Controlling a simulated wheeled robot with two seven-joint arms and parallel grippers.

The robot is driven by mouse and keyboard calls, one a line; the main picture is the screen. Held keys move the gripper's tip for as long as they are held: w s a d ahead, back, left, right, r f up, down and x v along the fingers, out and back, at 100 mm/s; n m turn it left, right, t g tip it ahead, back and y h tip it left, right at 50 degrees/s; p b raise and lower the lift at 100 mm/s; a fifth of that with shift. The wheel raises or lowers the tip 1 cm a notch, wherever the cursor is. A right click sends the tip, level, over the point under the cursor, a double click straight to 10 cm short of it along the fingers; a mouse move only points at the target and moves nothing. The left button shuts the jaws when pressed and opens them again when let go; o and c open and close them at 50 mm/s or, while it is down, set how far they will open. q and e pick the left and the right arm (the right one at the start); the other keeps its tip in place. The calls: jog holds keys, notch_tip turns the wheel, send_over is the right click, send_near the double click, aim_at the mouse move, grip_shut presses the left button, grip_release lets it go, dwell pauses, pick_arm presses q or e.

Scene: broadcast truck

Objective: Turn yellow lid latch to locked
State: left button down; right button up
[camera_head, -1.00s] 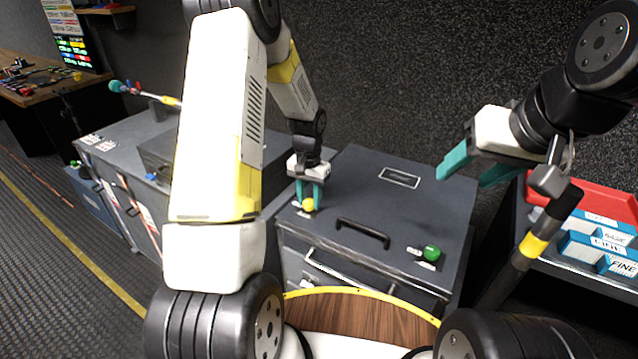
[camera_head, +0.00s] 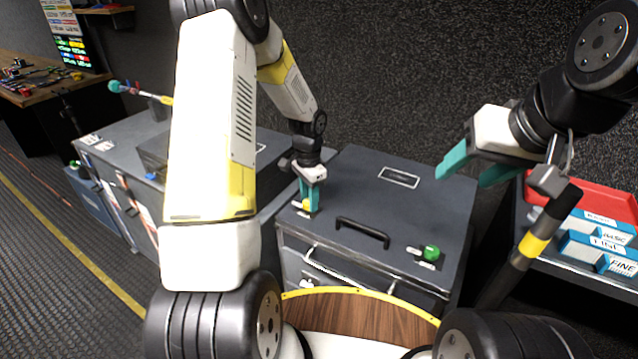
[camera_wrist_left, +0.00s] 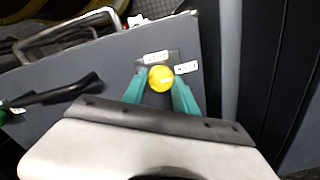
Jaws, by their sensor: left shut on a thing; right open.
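The yellow lid latch (camera_head: 306,205) is a round knob at the left front of the dark grey case lid (camera_head: 350,190). My left gripper (camera_head: 308,203) points down at it, with teal fingers shut on it. The left wrist view shows the yellow knob (camera_wrist_left: 160,78) between the two teal fingertips (camera_wrist_left: 158,84), with small white labels beside it. The label text is too small to read. My right gripper (camera_head: 464,172) is open and empty, in the air above the right side of the lid.
A green knob (camera_head: 431,252) with small labels sits at the lid's right front. A black handle (camera_head: 362,233) stands at the lid's front middle. A red tray (camera_head: 610,203) and labelled boxes (camera_head: 598,245) are at right. Grey cabinets (camera_head: 115,150) stand at left.

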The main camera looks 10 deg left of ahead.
dwell(0.3)
pick_arm(q)
jog(key=c, duration=1)
grip_release()
jog(key=shift+o, duration=0.2)
jog(key=shift+r, duration=0.1)
notch_tip(320, 180, up, 8)
jog(key=shift+f, duration=0.25)
jog(key=shift+r, duration=0.1)
